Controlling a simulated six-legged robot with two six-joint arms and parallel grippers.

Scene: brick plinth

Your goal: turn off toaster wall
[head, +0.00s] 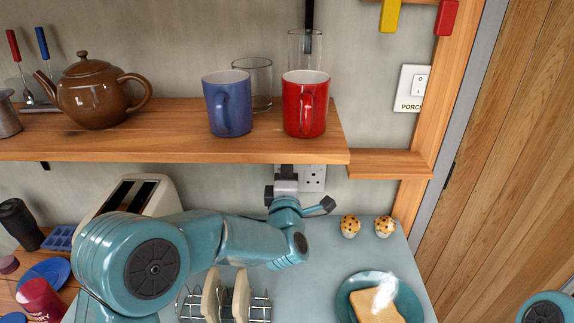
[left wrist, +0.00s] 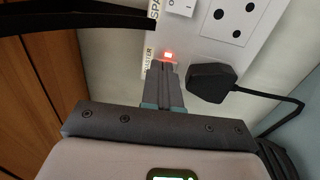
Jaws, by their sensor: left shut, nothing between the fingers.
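The white wall socket plate (head: 313,178) is under the shelf in the head view, partly hidden by my left gripper (head: 286,172). In the left wrist view the plate (left wrist: 270,35) carries a label reading TOASTER (left wrist: 149,64). Beside the label a small red light (left wrist: 168,55) glows. My left gripper (left wrist: 168,66) is shut and empty, its tips at the lower edge of that light. The rocker there is hidden behind the fingers, and I cannot tell whether they touch it. The cream toaster (head: 130,192) stands behind my left arm. My right gripper is out of view.
A black plug (left wrist: 212,82) with its cord sits right of the fingertips. Above the gripper is a wooden shelf (head: 180,146) with a blue mug (head: 228,105) and a red mug (head: 305,105). Two muffins (head: 365,227), a toast rack (head: 258,308) and a plate (head: 350,283) are on the counter.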

